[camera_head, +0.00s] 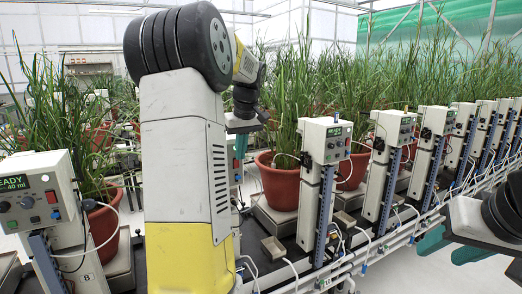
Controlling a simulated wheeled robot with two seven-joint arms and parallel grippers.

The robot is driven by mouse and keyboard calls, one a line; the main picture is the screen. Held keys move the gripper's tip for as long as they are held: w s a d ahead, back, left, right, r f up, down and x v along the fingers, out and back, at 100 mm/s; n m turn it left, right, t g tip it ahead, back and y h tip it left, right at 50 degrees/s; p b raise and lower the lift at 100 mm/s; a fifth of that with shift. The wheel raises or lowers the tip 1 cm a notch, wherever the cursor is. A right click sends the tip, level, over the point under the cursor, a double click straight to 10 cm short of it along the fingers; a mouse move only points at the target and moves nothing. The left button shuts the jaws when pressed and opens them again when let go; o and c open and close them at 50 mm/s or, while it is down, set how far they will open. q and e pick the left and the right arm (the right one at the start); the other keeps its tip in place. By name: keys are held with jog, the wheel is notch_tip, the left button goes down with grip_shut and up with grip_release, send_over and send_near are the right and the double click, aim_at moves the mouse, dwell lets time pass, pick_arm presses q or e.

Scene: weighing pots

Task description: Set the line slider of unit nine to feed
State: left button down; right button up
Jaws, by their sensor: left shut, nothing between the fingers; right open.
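A grey-white control unit (325,140) with a green READY display stands on a post right of centre, with a blue upright strip (323,222) below it. Another unit (30,188) at the left edge reads READY 40 ml. I cannot tell which unit is nine, and no line slider or feed mark is readable. My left gripper (240,146) is shut and empty, with teal fingers pointing down left of the centre unit. My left arm hides what is behind it. My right gripper (452,246) is open at the right edge, in front of the unit row.
Terracotta pots (280,181) with tall grass stand on scales behind the units. More units (393,130) recede to the right. White pipes and hoses (385,246) run along the front. The pale floor (395,276) at lower right is clear.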

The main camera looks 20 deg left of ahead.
aim_at(239, 176)
pick_arm(q)
jog(key=x, duration=0.6)
jog(key=shift+w+a+f, duration=0.1)
jog(key=shift+a+f, duration=0.05)
jog(key=shift+f, duration=0.1)
jog(key=shift+f, duration=1.15)
jog(key=shift+r, duration=0.1)
